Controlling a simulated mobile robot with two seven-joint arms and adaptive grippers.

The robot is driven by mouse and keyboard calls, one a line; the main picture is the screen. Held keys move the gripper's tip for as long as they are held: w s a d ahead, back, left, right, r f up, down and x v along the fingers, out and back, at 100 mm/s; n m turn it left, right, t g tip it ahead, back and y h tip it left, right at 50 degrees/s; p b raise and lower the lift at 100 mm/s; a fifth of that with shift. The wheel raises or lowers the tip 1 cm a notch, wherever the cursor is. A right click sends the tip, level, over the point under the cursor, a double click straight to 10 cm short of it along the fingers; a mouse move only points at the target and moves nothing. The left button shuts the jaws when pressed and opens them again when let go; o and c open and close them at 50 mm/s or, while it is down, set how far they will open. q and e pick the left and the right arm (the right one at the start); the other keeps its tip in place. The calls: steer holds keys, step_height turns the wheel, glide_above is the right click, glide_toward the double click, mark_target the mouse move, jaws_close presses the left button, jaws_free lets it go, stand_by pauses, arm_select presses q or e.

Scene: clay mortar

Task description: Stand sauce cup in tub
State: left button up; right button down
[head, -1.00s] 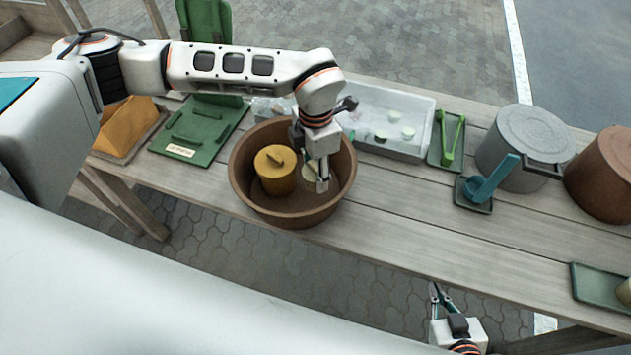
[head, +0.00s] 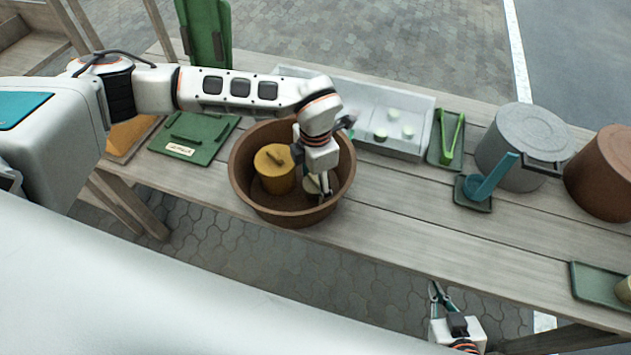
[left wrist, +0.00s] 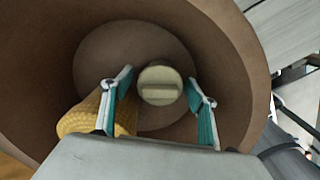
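The tub (head: 245,190) is a wide, round brown vessel on the table. The sauce cup (head: 312,186) is small and pale, inside the tub on its right side; it also shows in the left wrist view (left wrist: 160,86) from above, with a bar across its top. It looks upright over the tub's floor. My left gripper (head: 325,190) reaches down into the tub. In the left wrist view its teal fingers (left wrist: 162,95) are spread, with a gap on each side of the cup. My right gripper (head: 437,290) hangs near the table's front edge, holding nothing visible.
Behind is a pale tray (head: 425,115) with small cups. Green tongs (head: 450,140), a grey pot (head: 520,150) and a brown pot (head: 605,175) stand right. The front table middle is clear.

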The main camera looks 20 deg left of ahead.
arm_select(q)
steer(key=shift+r, duration=0.45)
step_height(320, 180, up, 12)
steer(key=shift+f+b, duration=0.25)
steer(key=shift+b, duration=0.2)
